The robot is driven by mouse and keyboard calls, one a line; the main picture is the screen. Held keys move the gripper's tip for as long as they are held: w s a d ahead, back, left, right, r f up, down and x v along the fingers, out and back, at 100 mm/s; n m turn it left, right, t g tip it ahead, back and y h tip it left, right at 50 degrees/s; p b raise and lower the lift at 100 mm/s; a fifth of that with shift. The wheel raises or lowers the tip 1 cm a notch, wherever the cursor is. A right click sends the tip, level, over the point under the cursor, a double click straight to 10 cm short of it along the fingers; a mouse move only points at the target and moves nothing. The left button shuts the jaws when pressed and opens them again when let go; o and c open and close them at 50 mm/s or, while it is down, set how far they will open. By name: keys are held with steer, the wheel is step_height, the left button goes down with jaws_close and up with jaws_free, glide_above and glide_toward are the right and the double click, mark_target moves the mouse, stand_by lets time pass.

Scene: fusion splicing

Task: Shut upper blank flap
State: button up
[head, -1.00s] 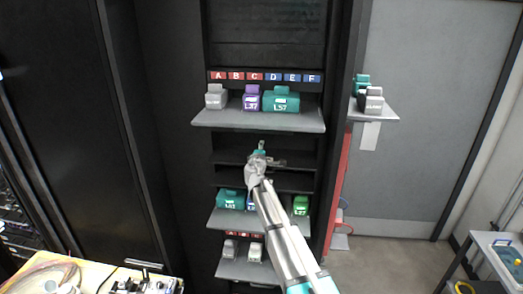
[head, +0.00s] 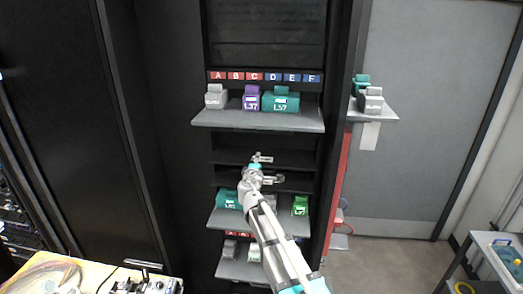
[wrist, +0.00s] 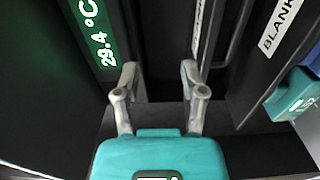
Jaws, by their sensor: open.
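Dark slot panels (head: 233,157) lie in the rack between the upper grey shelf and the lower row of modules. In the wrist view, a dark panel with a handle bar (wrist: 238,38) and a BLANK label (wrist: 281,25) lies at the upper right. Another white label (wrist: 197,27), seen edge-on and not readable, is nearer the fingers. I cannot tell how far the upper flap stands open. My gripper (head: 268,168) is in front of the dark slots. In the wrist view its two fingers (wrist: 159,72) are apart, with only dark space between them.
A green display reading 29.4°C (wrist: 97,33) is left of the fingers in the wrist view. The upper grey shelf (head: 258,121) with several modules overhangs above my gripper. A teal module (head: 228,199) and a green module (head: 300,205) sit below.

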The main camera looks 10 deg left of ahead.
steer(key=shift+s, duration=1.15)
steer(key=c, duration=0.5)
steer(key=shift+f+n, duration=0.3)
steer(key=shift+n, duration=0.1)
jaws_close()
step_height(320, 180, down, 9)
steer(key=d+n+g+b, duration=0.1)
steer(key=n+b, duration=0.5)
steer(key=n, duration=1.1)
steer(key=shift+s+f+g+b, duration=0.15)
steer(key=shift+s+g+b, duration=0.25)
steer(key=shift+s+g, duration=0.1)
